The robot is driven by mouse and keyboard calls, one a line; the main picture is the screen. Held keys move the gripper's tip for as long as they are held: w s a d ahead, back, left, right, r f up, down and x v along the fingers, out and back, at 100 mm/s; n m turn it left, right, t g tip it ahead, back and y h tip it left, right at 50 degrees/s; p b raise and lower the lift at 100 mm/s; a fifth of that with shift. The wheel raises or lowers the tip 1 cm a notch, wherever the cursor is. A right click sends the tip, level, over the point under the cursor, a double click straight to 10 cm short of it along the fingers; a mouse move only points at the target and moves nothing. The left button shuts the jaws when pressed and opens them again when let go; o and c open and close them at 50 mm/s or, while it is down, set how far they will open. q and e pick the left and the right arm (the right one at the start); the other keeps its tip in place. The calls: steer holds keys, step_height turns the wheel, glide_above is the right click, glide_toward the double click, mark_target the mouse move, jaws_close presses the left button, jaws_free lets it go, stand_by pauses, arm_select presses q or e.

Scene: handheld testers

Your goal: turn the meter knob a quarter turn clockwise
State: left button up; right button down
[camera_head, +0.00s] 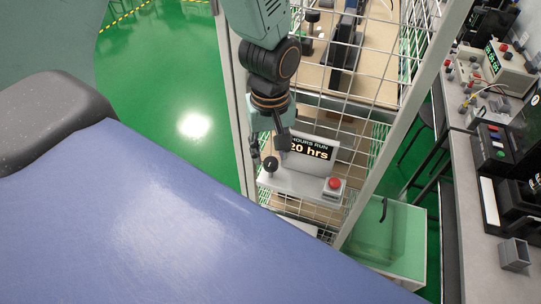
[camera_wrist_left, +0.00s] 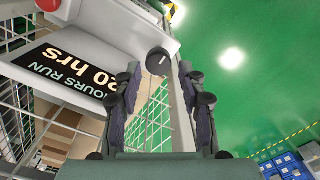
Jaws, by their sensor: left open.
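The meter is a pale panel with a black display (camera_head: 310,149) reading "HOURS RUN" and "20 hrs", mounted at the wire mesh rack. Its black round knob (camera_head: 270,164) is at the left end of the pale ledge. In the left wrist view the knob (camera_wrist_left: 158,61) shows a short white mark on its face. My left gripper (camera_head: 269,149) is open, pointing down at the knob. In the left wrist view its two fingers (camera_wrist_left: 159,75) are spread, with the knob showing in the gap between their tips. I cannot tell whether they touch it. My right gripper is not in view.
A red button (camera_head: 334,183) on a grey box is at the ledge's right end. The wire mesh rack (camera_head: 385,62) stands close behind. Green floor (camera_head: 165,75) is open at the left.

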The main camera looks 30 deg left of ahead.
mark_target(271, 161)
arm_select(q)
steer(key=shift+w+f, duration=0.25)
steer(key=shift+f, duration=1.25)
steer(key=shift+s+a, duration=0.1)
steer(key=shift+s, duration=0.15)
steer(key=shift+c, duration=0.4)
steer(key=shift+w, duration=0.2)
steer(key=c, duration=0.3)
jaws_close()
